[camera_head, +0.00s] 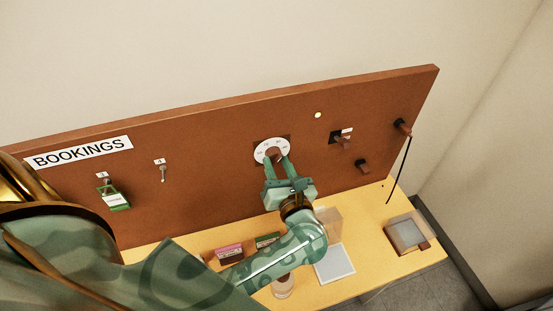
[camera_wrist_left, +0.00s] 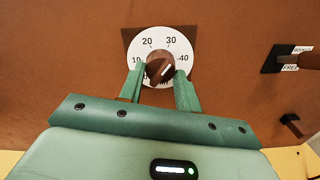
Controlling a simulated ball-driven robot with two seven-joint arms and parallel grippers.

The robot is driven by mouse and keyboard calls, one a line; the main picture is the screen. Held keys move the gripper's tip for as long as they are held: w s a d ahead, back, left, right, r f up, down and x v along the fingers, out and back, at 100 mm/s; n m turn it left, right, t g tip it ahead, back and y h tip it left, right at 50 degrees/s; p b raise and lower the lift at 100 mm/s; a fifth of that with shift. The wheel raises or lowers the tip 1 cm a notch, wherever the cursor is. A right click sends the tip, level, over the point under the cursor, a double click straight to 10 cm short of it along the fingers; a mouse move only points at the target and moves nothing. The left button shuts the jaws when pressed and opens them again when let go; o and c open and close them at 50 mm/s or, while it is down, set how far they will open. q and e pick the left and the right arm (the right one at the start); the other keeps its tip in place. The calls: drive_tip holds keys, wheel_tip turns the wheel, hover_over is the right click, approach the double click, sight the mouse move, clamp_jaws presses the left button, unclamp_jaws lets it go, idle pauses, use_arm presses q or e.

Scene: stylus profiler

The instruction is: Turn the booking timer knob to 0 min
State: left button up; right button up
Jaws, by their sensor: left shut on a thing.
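The booking timer is a white dial (camera_head: 262,156) with a dark brown round knob (camera_wrist_left: 160,66) at its centre, set on the brown board. In the left wrist view, 10, 20, 30 and 40 are readable around the white dial (camera_wrist_left: 158,36). The lower part of the dial, with any 0 mark, is mostly hidden by my gripper. My left gripper (camera_head: 277,160) is shut on the knob, one finger on each side; it also shows in the left wrist view (camera_wrist_left: 159,74).
The board (camera_head: 220,128) carries a BOOKINGS sign (camera_head: 78,152), a green tag (camera_head: 113,197) on a hook, and a dark slider (camera_head: 341,141) right of the dial. Brown pegs (camera_head: 402,127) stick out further right, one with a black cord. A yellow table (camera_head: 365,255) below holds small boxes and a tray.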

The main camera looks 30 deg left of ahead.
use_arm(q)
drive_tip(key=n, duration=0.5)
drive_tip(key=shift+n, duration=0.4)
drive_tip(key=n, duration=1.8)
drive_tip(key=o, duration=0.9)
drive_tip(key=shift+w, duration=0.1)
use_arm(e)
drive_tip(key=shift+d, duration=0.3)
